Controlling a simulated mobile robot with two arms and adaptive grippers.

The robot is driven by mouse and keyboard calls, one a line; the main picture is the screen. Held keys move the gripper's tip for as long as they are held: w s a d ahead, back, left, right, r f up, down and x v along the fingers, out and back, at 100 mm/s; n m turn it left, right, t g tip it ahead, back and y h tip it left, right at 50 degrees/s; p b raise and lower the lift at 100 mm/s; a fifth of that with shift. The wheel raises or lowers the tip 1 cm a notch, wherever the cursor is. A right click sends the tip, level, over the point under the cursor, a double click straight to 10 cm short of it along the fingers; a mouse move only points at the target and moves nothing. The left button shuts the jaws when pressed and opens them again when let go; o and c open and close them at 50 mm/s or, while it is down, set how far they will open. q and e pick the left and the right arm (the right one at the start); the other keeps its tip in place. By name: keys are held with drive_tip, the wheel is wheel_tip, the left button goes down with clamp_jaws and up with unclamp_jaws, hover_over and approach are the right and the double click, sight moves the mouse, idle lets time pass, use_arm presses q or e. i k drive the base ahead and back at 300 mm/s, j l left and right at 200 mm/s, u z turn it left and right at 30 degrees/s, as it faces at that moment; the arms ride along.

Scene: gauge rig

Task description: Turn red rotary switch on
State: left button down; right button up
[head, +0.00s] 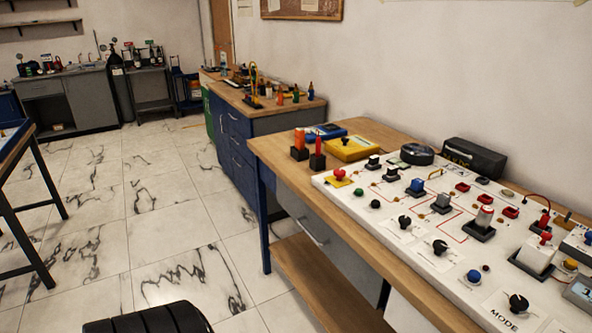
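A white control panel (391,235) lies on the wooden workbench at the right. It carries several red parts: a red knob on a yellow base (339,173) at its left end, a red-topped white device (486,212) on a dark base near the middle, and a red knob (545,237) on a white block at the right. I cannot tell for sure which one is the red rotary switch, nor its setting. Black rotary knobs (405,221) stand along the front of the panel, one beside the word MODE (518,302).
The wooden workbench (283,166) also holds a yellow case (352,149), a dark box (474,157) and orange and red tools in black holders. A blue cabinet (236,143) stands behind it. The tiled floor (150,215) left of the bench is mostly clear.

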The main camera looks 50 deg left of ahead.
sight(339, 173)
drive_tip(key=k+u, duration=0.1)
drive_tip(key=u, duration=0.35)
drive_tip(key=j+u, duration=0.15)
drive_tip(key=u, duration=0.25)
drive_tip(key=k+j+u, duration=0.1)
drive_tip(key=u, duration=0.35)
